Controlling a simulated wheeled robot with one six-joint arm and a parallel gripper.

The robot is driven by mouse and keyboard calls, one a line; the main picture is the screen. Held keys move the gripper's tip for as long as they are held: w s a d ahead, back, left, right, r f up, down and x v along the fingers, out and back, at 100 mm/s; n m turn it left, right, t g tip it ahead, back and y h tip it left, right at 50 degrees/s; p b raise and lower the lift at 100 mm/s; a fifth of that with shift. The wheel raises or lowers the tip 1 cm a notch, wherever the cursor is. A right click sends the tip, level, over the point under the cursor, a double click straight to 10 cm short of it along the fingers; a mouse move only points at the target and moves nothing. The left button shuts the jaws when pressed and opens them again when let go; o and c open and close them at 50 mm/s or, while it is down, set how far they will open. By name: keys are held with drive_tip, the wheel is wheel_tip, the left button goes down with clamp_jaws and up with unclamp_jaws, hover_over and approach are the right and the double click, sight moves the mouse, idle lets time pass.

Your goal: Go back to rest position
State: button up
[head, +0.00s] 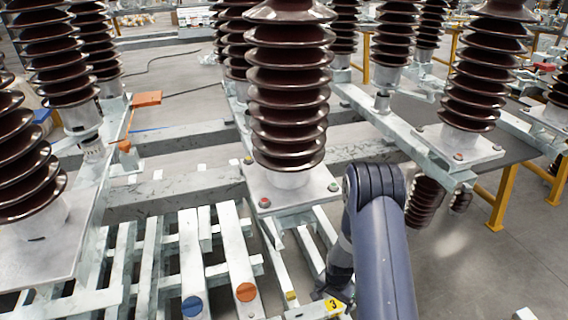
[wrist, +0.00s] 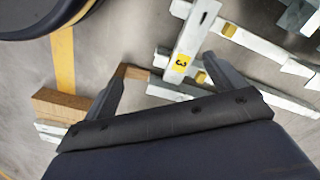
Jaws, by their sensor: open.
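My gripper (wrist: 163,66) is open in the wrist view, with its two dark fingers wide apart and nothing between them. Beyond the fingers are a pale steel bar with a yellow label marked 3 (wrist: 181,62) and grey floor. In the head view my dark blue arm reaches forward from the lower right, bends at the elbow and points down beside the frame. The gripper end is mostly hidden behind my forearm there. The yellow 3 label (head: 333,305) shows close to it at the bottom.
A large brown ribbed insulator (head: 288,95) stands on a steel plate (head: 290,190) just left of my arm. Slatted steel bars with a blue disc (head: 191,306) and an orange disc (head: 246,292) lie at lower left.

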drive_tip(key=shift+s+r+n+p, duration=0.2)
drive_tip(key=shift+s+r+p, duration=0.1)
drive_tip(key=shift+r, duration=0.2)
drive_tip(key=shift+s+r+n+p, duration=0.15)
drive_tip(key=shift+r+n+p, duration=0.1)
drive_tip(key=shift+r, duration=0.2)
